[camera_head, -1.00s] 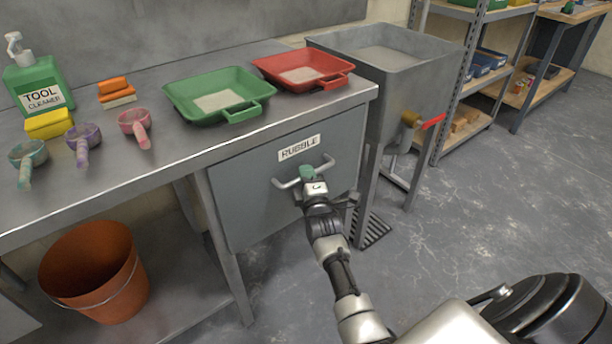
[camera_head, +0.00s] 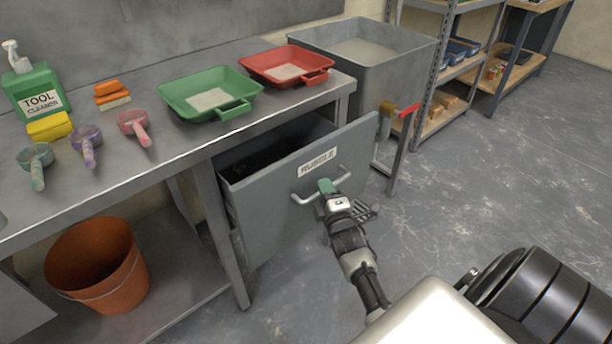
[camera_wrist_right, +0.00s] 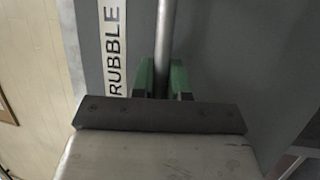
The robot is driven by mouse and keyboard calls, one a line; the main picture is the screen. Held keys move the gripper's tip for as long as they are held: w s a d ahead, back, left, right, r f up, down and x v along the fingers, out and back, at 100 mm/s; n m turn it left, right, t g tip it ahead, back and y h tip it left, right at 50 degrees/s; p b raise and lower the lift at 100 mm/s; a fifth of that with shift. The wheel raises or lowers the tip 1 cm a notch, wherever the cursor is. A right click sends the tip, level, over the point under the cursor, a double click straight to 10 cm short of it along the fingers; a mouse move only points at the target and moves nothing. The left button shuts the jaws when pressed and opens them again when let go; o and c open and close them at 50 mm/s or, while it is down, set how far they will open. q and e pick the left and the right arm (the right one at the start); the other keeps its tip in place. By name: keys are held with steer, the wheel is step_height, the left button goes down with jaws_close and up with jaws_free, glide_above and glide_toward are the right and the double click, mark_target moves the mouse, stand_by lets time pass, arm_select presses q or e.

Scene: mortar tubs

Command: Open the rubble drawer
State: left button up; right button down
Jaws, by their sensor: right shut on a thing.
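The rubble drawer (camera_head: 280,205) is a grey metal front with a white RUBBLE label (camera_head: 318,163) under the workbench. It stands pulled out, and its dark inside shows behind the front. My right gripper (camera_head: 327,188) is shut on the drawer's bar handle (camera_head: 307,199). In the right wrist view the green fingertips (camera_wrist_right: 163,80) sit on both sides of the handle bar (camera_wrist_right: 165,40), beside the label (camera_wrist_right: 115,48). My left gripper is not in view.
The workbench (camera_head: 150,165) holds a green tray (camera_head: 180,100), a red tray (camera_head: 262,68), several scoops, sponges and a tool cleaner bottle (camera_head: 35,90). An orange bucket (camera_head: 95,265) stands below. A grey tub (camera_head: 375,75) with a red-handled valve (camera_head: 408,110) is beyond the drawer. Floor at right is clear.

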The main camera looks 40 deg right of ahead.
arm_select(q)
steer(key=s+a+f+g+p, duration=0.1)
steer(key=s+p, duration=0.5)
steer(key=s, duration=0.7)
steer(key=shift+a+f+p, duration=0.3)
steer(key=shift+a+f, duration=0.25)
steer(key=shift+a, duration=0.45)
arm_select(e)
steer(key=s+d, duration=0.2)
steer(key=s, duration=2.6)
steer(key=c, duration=1.1)
jaws_free()
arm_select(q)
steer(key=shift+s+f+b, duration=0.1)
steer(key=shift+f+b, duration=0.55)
arm_select(e)
steer(key=v, duration=1.1)
steer(key=shift+d, duration=0.1)
steer(key=shift+w, duration=0.1)
